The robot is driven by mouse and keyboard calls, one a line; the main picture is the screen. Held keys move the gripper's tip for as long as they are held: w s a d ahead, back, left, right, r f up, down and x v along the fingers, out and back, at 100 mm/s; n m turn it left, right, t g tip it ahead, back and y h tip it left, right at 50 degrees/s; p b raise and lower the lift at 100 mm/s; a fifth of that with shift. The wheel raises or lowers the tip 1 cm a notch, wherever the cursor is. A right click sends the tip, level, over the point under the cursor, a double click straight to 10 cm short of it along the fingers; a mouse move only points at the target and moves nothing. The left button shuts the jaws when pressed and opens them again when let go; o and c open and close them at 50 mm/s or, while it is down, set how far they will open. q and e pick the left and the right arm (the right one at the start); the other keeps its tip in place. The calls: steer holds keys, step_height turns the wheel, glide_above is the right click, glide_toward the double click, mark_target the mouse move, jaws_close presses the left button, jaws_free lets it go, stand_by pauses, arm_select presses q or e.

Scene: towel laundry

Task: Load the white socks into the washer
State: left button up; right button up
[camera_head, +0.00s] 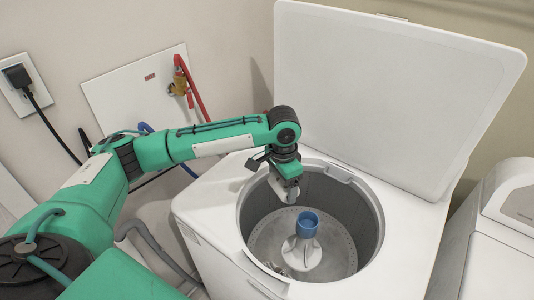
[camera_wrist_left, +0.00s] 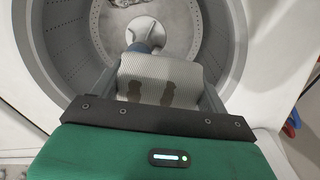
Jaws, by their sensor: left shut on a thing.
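The washer (camera_head: 213,218) stands with its lid up and its drum open. My left gripper (camera_head: 286,182) reaches down into the mouth of the drum, near the rear left of the rim. It is shut on a white sock (camera_wrist_left: 160,72), which shows in the left wrist view as pale ribbed cloth with two brown stains. In the head view the gripper mostly hides the sock. A small greyish crumpled thing lies on the drum floor (camera_wrist_left: 125,3); I cannot tell whether it is a sock. My right gripper is not in view.
The agitator with a blue cap (camera_head: 308,224) rises in the middle of the drum, close to my left gripper. The raised lid (camera_head: 395,95) stands behind the opening. Hoses (camera_head: 192,88) and a wall outlet (camera_head: 27,85) are at the left. Another white machine (camera_head: 505,225) stands at the right.

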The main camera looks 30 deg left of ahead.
arm_select(q)
steer(key=w+a+m+p, duration=0.5)
steer(key=a+m+p, duration=0.1)
steer(key=m+p, duration=0.6)
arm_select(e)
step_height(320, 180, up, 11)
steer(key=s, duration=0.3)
arm_select(q)
step_height(320, 180, down, 14)
steer(key=m+b, duration=0.1)
steer(key=b, duration=0.8)
steer(key=shift+a+f, duration=0.15)
steer(key=shift+a, duration=0.15)
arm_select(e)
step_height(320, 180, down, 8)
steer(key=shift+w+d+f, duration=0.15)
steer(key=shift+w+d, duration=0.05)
arm_select(q)
steer(key=o, duration=1)
step_height(320, 180, up, 12)
steer(key=p, duration=1.1)
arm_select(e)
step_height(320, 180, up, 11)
